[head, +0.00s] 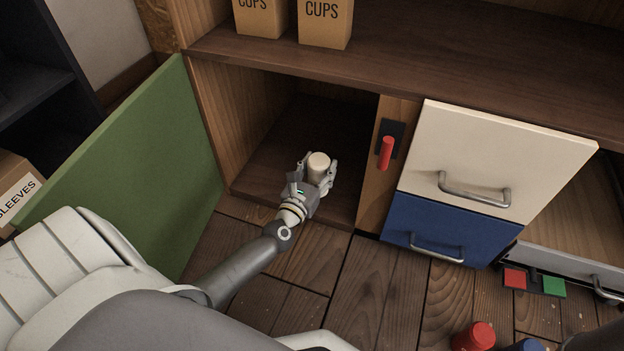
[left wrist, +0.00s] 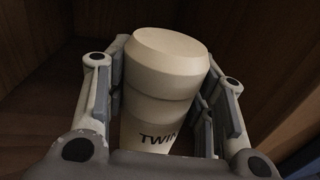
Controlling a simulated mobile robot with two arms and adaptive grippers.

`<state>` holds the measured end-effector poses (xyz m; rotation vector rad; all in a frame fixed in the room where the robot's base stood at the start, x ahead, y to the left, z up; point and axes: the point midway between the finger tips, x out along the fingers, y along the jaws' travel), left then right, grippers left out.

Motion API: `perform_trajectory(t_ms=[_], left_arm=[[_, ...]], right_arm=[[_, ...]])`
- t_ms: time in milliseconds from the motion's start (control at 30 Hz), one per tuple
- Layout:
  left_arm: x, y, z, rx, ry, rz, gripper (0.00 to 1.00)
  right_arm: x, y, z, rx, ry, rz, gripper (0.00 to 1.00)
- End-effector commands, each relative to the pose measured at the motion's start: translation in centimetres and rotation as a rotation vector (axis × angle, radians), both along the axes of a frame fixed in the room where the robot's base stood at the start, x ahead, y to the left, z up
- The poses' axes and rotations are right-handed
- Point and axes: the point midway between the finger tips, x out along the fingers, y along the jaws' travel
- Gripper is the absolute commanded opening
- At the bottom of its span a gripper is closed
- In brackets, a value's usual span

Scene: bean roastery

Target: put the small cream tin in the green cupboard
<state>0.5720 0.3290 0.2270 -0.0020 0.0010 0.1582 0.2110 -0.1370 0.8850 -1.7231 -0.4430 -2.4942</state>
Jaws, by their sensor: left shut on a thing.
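The small cream tin (head: 318,162) is upright in my left gripper (head: 319,176), which is shut on it. In the left wrist view the tin (left wrist: 168,75) stands between both fingers (left wrist: 165,95), with part of a dark word, "TWIN", showing. The green cupboard's door (head: 130,165) stands wide open to the left. The tin and gripper are inside the cupboard opening, over its dark floor (head: 265,170). I cannot tell whether the tin's base touches that floor. My right gripper is not in view.
Two "CUPS" boxes (head: 325,22) stand on the shelf above (head: 430,60). A red handle (head: 386,153) is on the post right of the opening. Cream (head: 490,160) and blue (head: 445,228) drawers are beyond it. A red container (head: 474,336) is at the bottom right.

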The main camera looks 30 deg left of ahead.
Motion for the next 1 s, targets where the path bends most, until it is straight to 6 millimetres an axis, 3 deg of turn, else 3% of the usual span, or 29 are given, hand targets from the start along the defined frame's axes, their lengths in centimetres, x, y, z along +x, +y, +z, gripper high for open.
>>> perform_trajectory(t_ms=[33, 300, 667, 1000], left_arm=[[0.9, 1.3, -1.2, 0.006, -0.005, 0.004, 0.18], [2.4, 3.3, -4.5, 0.002, -0.004, 0.002, 0.18], [3.2, 4.4, -5.8, 0.001, -0.004, 0.002, 0.18], [3.5, 4.8, -9.4, 0.001, -0.003, 0.001, 0.18]], right_arm=[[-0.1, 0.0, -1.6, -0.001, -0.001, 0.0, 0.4], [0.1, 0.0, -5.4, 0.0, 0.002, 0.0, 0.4], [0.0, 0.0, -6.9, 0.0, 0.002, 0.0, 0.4], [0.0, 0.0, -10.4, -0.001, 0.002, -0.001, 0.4]])
